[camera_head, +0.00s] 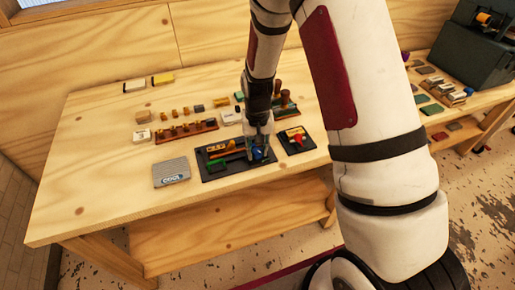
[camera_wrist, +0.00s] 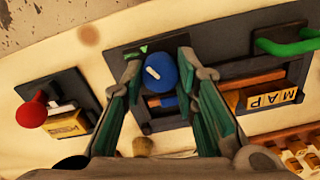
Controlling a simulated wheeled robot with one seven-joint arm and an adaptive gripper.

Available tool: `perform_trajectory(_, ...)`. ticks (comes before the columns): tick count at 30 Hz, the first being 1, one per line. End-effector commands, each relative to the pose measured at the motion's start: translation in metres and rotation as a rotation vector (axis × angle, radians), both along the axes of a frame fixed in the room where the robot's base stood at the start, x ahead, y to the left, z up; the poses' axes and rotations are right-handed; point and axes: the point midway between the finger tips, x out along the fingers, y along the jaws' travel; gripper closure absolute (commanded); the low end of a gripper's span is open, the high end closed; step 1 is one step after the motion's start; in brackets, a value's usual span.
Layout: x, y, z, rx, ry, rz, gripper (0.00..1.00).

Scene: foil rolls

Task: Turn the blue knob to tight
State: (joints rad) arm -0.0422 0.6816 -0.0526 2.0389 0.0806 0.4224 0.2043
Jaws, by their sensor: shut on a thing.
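The blue knob (camera_wrist: 162,72) is round, with a short white line on its top. It sits on a dark frame (camera_wrist: 215,52) holding tiles that read MAP upside down. My gripper (camera_wrist: 160,68) has its two fingers on either side of the knob, shut on it. A small green mark (camera_wrist: 143,50) lies on the frame beside the knob. In the head view my gripper (camera_head: 258,141) points down over the right part of the frame (camera_head: 208,172), and the blue knob (camera_head: 258,155) shows at its tips. Any wording by the knob is too small to read.
A green handle (camera_wrist: 288,46) is on the frame's other end. A dark plate with a red knob (camera_head: 297,139) stands close to the right. A grey "cool" plate (camera_head: 171,172) lies left. Stamps and type blocks (camera_head: 185,131) stand behind. The table's front left is clear.

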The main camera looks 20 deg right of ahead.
Motion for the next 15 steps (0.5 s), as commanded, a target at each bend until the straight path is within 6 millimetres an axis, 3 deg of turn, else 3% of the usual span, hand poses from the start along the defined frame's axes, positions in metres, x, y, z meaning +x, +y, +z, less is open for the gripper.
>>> perform_trajectory(9, 0.0002, 0.0008, 0.0001, 0.001, 0.0, -0.002, 1.0)
perform_trajectory(10, 0.0002, 0.0008, 0.0, 0.001, 0.0, -0.001, 0.66)
perform_trajectory(12, 0.0002, 0.0007, 0.0, 0.001, 0.0, -0.001, 0.52)
perform_trajectory(15, 0.0002, 0.0006, 0.0, 0.001, 0.0, -0.001, 0.52)
